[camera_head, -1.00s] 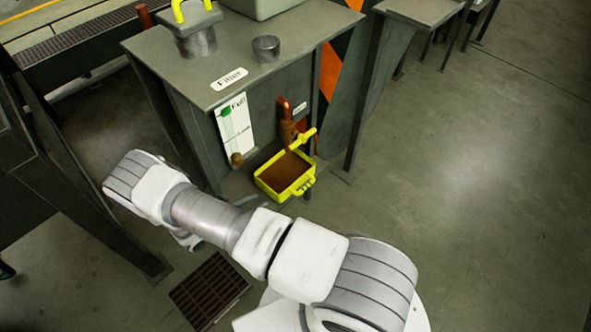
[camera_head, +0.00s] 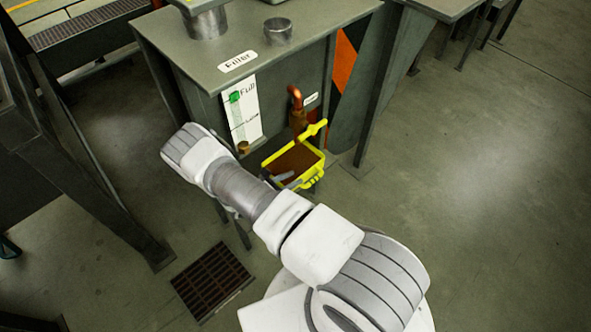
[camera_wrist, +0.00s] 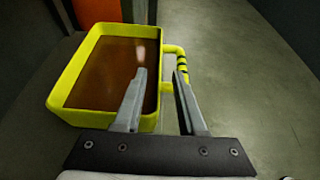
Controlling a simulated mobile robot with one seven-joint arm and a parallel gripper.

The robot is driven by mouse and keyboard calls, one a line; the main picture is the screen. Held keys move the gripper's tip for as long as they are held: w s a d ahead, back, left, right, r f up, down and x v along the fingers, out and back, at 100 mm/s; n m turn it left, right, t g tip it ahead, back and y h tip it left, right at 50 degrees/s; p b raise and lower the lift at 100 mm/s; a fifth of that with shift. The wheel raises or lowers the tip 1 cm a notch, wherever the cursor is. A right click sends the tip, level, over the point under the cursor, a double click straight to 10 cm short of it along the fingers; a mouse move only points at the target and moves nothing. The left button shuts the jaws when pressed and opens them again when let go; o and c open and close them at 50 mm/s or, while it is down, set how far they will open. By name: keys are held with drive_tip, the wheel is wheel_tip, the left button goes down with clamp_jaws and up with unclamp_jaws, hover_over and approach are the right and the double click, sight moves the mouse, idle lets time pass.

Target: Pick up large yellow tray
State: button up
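The large yellow tray (camera_head: 312,177) sits in front of the filter tank below the copper spout, with brown liquid inside. In the wrist view the tray (camera_wrist: 68,72) fills the upper left, and its handle (camera_wrist: 182,66) with dark stripes is on its right side. My gripper (camera_wrist: 160,76) is open. The tray's right wall and the handle's near part show between the fingers. I cannot tell whether they touch. In the head view my gripper (camera_head: 283,180) is at the tray's front left.
The filter tank (camera_head: 205,60) stands behind the tray, with a copper spout (camera_head: 298,112) and a level gauge (camera_head: 241,110). A dark frame leg (camera_head: 95,190) is on the left. A floor grate (camera_head: 212,282) lies in front. The floor at right is clear.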

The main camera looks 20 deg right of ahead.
drive_tip(key=b+x, duration=0.1)
drive_tip(key=x, duration=0.4)
drive_tip(key=shift+d+b, duration=0.2)
drive_tip(key=shift+b, duration=0.1)
clamp_jaws()
idle(1.1)
